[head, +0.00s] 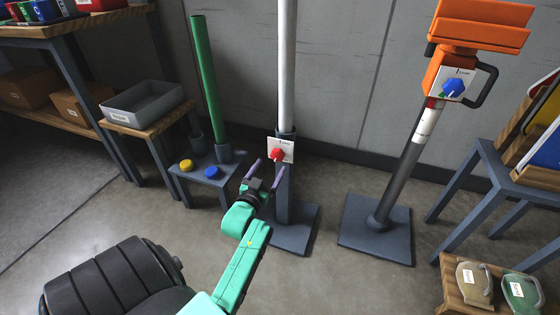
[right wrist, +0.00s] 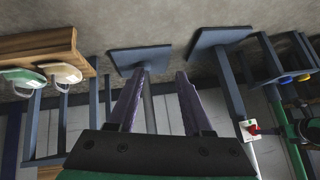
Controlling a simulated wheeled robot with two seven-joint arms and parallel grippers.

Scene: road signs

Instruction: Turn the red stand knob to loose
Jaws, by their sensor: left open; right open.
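The red stand knob (head: 277,154) sits on a small white plate (head: 287,144) on the middle stand, which has a white pole (head: 287,60) and a dark flat base (head: 292,236). The writing on the plate is too small to read. My left gripper (head: 267,168) is open, its two purple fingers pointing up toward the knob, just below and in front of it. I cannot tell if a finger touches the knob. The red knob also shows at the right of the right wrist view (right wrist: 254,129). My right gripper (right wrist: 154,80) is open and empty, apart from the stands.
An orange-headed stand (head: 443,75) with a blue knob (head: 453,86) stands at the right. A low table (head: 205,172) with yellow and blue discs and a green pole (head: 206,80) is left. A grey bin (head: 143,104) is beyond. A sign rack (head: 490,155) stands far right.

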